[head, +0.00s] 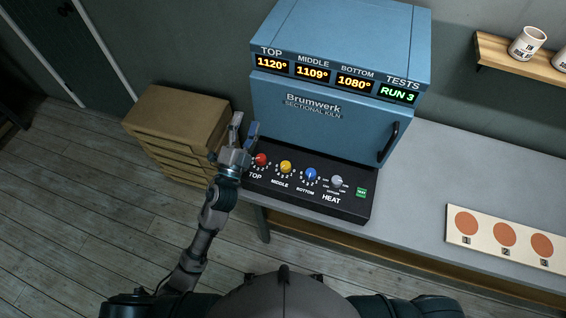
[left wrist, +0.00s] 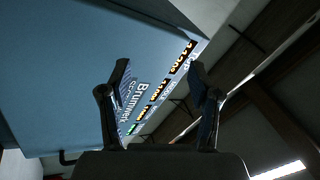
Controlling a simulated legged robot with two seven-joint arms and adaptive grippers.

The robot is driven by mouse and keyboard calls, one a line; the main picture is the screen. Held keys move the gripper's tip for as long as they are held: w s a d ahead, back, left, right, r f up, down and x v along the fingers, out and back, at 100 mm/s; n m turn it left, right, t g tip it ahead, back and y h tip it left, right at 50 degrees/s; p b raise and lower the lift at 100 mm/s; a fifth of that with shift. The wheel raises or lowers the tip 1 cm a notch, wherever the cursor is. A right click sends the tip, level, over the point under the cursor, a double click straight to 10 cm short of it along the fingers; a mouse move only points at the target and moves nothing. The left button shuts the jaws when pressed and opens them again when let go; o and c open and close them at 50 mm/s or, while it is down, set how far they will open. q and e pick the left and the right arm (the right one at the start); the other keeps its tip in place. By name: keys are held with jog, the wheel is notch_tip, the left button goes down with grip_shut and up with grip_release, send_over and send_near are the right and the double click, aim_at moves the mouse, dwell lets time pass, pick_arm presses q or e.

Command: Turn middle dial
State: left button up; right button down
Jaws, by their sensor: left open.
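The middle dial (head: 286,167) is a yellow knob on the black control panel (head: 284,196) at the foot of the blue kiln (head: 330,109). The red top dial (head: 261,160) is left of it and the blue bottom dial (head: 311,174) right of it. My left gripper (head: 244,124) is open and empty, fingers pointing up, beside the kiln's left edge, up and left of the red dial. In the left wrist view, its two spread fingers (left wrist: 160,84) frame the kiln's lettering and displays; no dial shows there. My right gripper is not in view.
A grey heat knob (head: 337,181) and green button (head: 361,192) sit at the panel's right. The kiln has a dark door handle (head: 389,143). A cardboard-brown drawer stack (head: 176,130) stands left. A board with orange discs (head: 504,236) lies on the grey table (head: 440,175).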

pick_arm(q)
jog(key=s+d+r+m+g+h, duration=0.35)
jog(key=d+m+g+h, duration=0.4)
jog(key=m, duration=0.55)
jog(key=s+d+r+m+g+h, duration=0.2)
jog(key=d+r+m+g+h, duration=0.2)
jog(key=d+m+g+h, duration=0.7)
jog(key=m+g+y, duration=0.3)
jog(key=m+y, duration=1.1)
jog(key=y, duration=0.7)
send_near(285, 165)
jog(key=shift+g, duration=0.25)
jog(key=x, duration=0.4)
jog(key=p+x, duration=0.1)
jog(key=x, duration=0.3)
jog(key=shift+w+f, duration=0.2)
jog(key=shift+w, duration=0.05)
jog(key=shift+d+f, duration=0.15)
jog(key=shift+f, duration=0.25)
jog(key=c, duration=1.1)
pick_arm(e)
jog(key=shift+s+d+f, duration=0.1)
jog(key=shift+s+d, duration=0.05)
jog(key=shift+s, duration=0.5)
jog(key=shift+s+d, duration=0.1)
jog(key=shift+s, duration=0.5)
